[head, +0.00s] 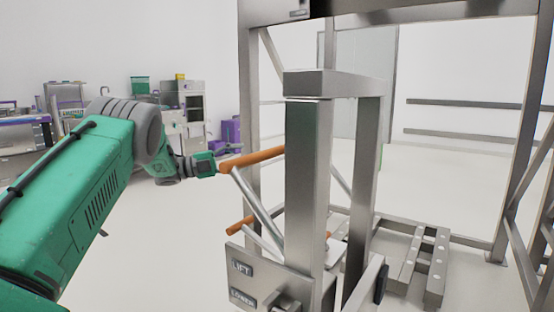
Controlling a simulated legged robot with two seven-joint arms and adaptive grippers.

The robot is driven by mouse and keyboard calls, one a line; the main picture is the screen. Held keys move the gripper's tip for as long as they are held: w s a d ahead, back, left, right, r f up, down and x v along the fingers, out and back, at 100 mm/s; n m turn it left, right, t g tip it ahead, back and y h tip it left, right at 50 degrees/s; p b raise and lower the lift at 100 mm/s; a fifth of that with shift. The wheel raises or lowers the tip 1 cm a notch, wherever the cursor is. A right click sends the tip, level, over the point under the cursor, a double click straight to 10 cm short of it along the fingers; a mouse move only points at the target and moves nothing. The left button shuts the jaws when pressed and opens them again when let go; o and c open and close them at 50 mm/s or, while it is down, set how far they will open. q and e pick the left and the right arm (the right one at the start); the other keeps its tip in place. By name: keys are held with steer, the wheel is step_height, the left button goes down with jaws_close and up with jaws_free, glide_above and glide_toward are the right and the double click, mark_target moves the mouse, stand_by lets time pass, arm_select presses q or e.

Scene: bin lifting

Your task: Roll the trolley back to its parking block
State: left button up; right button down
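The trolley (308,180) stands close in front of me as an upright grey metal frame with two posts and a top bar. Its panel carries LIFT and LOWER labels (243,268). An upper orange handle (255,159) points left from it, and a lower orange bar (239,227) shows beneath. My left gripper (226,158) is at the left end of the upper handle. Whether its fingers close on the handle is too small to tell. My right gripper is not in view. I cannot clearly identify the parking block.
A large metal frame (250,110) rises behind the trolley, with a low metal floor structure (435,265) at right. Benches and equipment (185,100) stand along the back left wall, near purple bins (231,131). The pale floor (150,235) at left is clear.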

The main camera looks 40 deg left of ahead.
mark_target(278, 152)
arm_select(q)
steer(key=b+x, duration=0.1)
steer(key=x, duration=0.4)
steer(key=b+x, duration=0.1)
steer(key=x, duration=0.4)
steer(key=shift+w+f+b, duration=0.2)
steer(key=shift+w+b, duration=0.1)
steer(key=shift+w, duration=0.05)
steer(key=shift+w+d+r, duration=0.2)
steer(key=shift+w+d, duration=0.2)
steer(key=shift+d, duration=0.2)
steer(key=shift+a, duration=0.1)
steer(key=shift+a+f, duration=0.1)
steer(key=shift+a, duration=0.05)
jaws_close()
